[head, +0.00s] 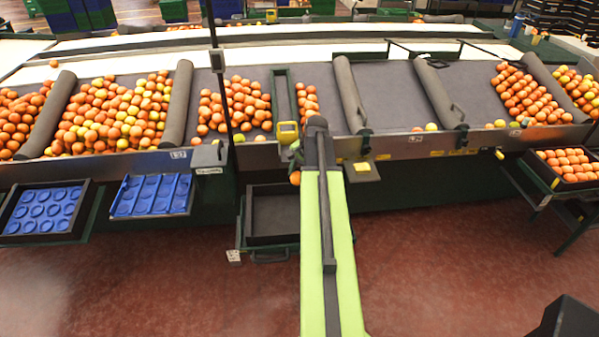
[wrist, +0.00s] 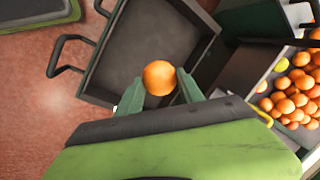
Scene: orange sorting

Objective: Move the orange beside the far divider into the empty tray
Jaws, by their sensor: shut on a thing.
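My gripper (wrist: 160,88) is shut on an orange (wrist: 159,76), held between its two green fingers in the wrist view. In the wrist view the orange overlaps the open inside of the tray (wrist: 112,82). How high the orange is above the tray floor I cannot tell.
Loose oranges (head: 236,104) lie on the sloped table between padded dividers (head: 350,92). A blue moulded tray (head: 152,195) and another blue tray (head: 44,211) stand at left. A crate full of oranges (head: 568,164) is at right. The red floor in front is clear.

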